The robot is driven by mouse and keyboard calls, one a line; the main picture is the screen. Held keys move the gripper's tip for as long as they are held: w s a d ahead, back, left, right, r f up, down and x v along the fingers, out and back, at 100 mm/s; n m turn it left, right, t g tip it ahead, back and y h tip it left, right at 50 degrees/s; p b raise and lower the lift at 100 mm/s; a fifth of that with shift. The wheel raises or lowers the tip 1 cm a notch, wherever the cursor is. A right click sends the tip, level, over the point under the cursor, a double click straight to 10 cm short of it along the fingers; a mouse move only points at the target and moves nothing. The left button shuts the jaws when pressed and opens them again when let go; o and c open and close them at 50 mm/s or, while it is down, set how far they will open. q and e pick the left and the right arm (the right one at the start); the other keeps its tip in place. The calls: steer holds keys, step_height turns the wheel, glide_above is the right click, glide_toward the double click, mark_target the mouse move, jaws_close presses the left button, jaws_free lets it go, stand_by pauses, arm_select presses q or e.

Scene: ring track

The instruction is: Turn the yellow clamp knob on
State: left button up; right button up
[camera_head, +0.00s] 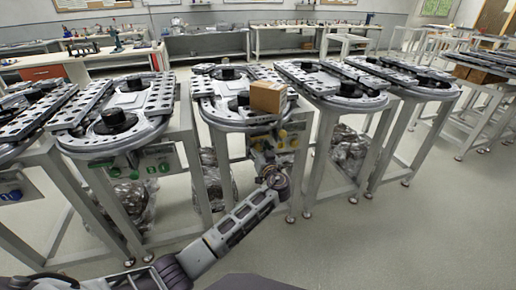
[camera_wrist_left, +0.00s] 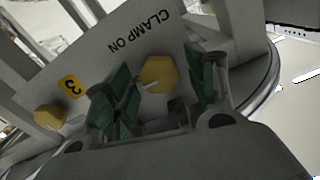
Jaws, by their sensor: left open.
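The yellow clamp knob (camera_wrist_left: 158,74) shows in the left wrist view, on a grey panel (camera_wrist_left: 185,40) beside the upside-down words "CLAMP ON". My left gripper (camera_wrist_left: 160,92) is open, with one green-padded finger on each side of the knob in that view. A gap shows between the knob and each finger; I cannot tell how deep the fingers reach around it. In the head view my left gripper (camera_head: 268,165) is at the front panel under the middle ring track (camera_head: 208,113), and it partly hides the panel. My right gripper is not in view.
A second yellow knob (camera_wrist_left: 48,117) sits on the panel beside a yellow "3" label (camera_wrist_left: 72,86). A cardboard box (camera_head: 268,97) rests on the middle track. Neighbouring tracks (camera_head: 112,140) stand on metal frames on both sides. The floor (camera_head: 400,240) at front right is clear.

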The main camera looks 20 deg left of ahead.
arm_select(q)
steer(key=shift+c, duration=0.3)
steer(key=c, duration=1)
